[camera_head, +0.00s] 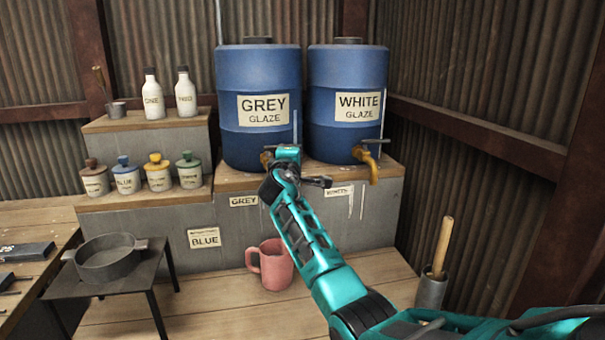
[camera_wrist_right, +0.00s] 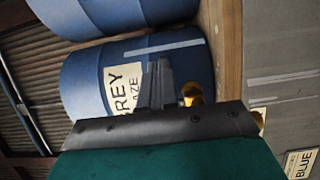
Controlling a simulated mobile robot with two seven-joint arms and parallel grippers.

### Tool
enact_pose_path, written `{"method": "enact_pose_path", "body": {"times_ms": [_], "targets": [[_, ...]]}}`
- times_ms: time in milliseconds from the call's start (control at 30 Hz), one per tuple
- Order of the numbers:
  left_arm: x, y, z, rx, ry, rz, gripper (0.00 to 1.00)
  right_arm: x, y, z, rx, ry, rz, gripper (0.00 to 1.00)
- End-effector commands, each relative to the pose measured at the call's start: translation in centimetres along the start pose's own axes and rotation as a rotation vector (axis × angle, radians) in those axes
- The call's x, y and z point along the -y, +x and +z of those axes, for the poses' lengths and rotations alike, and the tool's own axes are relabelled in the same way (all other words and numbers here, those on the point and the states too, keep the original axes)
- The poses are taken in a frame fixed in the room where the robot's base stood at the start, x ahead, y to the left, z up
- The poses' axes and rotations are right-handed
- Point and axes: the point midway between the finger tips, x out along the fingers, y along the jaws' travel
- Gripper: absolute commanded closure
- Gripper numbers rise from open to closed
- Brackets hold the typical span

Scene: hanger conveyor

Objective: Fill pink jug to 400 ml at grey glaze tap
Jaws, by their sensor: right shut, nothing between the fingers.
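The pink jug (camera_head: 278,268) stands upright on the wooden boards below the grey glaze barrel (camera_head: 258,85), its handle to the left. My right arm overlaps its right side, and I cannot tell any fill level or whether liquid is running. The brass grey glaze tap (camera_head: 266,159) is mostly hidden behind my right gripper (camera_head: 285,153). In the right wrist view the tap (camera_wrist_right: 193,93) shows just right of the fingers (camera_wrist_right: 158,85), which are shut with nothing between them. Contact with the tap is unclear. My left gripper is out of view.
The white glaze barrel (camera_head: 347,90) with its brass tap (camera_head: 371,160) stands to the right. Small lidded jars (camera_head: 158,174) and white bottles (camera_head: 153,95) sit on the left steps. A dark pan (camera_head: 105,258) is on a low table; a grey pot (camera_head: 432,290) holds a stick at right.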

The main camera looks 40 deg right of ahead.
Motion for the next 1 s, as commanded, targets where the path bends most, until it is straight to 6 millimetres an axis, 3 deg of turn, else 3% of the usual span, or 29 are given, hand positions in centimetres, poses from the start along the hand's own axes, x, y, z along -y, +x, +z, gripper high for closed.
{"method": "enact_pose_path", "body": {"times_ms": [67, 600, 1000], "targets": [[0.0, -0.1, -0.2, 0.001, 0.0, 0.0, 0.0, 0.0, -0.2, 0.3, -0.001, 0.0, 0.0, 1.0], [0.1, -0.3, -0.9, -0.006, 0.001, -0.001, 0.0, 0.1, -7.5, 3.0, -0.003, 0.001, -0.001, 1.0], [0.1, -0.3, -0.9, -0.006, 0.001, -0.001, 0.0, 0.1, -9.3, 3.8, -0.002, -0.001, -0.002, 1.0]]}}
